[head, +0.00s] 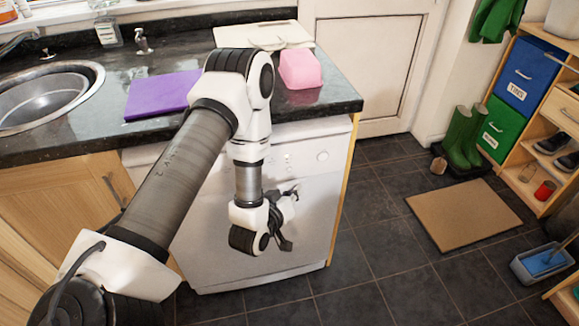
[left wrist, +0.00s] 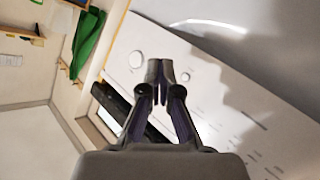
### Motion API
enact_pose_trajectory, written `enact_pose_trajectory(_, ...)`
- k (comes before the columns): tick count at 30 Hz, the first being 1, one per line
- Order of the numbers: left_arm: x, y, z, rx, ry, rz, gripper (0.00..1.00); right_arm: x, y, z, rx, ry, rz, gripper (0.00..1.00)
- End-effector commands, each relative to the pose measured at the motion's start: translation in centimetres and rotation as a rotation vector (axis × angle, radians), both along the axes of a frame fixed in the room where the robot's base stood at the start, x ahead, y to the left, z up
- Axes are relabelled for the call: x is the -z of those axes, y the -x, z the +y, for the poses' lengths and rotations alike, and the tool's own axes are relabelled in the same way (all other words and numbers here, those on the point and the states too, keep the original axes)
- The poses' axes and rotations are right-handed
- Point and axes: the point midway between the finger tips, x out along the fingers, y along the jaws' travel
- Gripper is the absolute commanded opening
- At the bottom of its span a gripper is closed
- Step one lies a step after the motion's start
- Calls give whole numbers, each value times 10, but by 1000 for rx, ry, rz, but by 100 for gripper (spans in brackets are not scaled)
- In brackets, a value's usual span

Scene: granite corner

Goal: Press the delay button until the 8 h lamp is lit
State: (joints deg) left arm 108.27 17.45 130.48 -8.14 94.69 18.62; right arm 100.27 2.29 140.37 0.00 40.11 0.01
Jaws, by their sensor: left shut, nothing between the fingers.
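A white dishwasher (head: 310,215) stands under the granite counter, with a control panel (head: 300,152) along its top edge. A round knob (head: 322,155) sits at the panel's right; it also shows in the left wrist view (left wrist: 136,59). A smaller round button (left wrist: 185,77) shows just right of my fingertips; I cannot read whether it is the delay button. I cannot make out the 8 h lamp or whether any lamp is lit. My left gripper (head: 293,192) is shut and empty in front of the dishwasher, and its fingertips (left wrist: 160,72) point toward the panel. Contact cannot be told.
A sink (head: 45,95) is at left. Green boots (head: 463,137) and a brown mat (head: 463,214) are at right. Floor is clear beside the dishwasher.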

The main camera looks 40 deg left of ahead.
Motion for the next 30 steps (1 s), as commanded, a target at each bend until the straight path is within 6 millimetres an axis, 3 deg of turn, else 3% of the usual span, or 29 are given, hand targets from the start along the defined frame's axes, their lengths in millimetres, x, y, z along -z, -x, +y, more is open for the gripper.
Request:
enact_pose_trajectory(11, -1, -28, 33, 0, 0, -1, 0, -12, 0, 0, 0, 0, 0, 0)
enact_pose_trajectory(30, 0, -30, 34, 1, -1, 0, 0, -12, 0, 0, 0, 0, 0, 0)
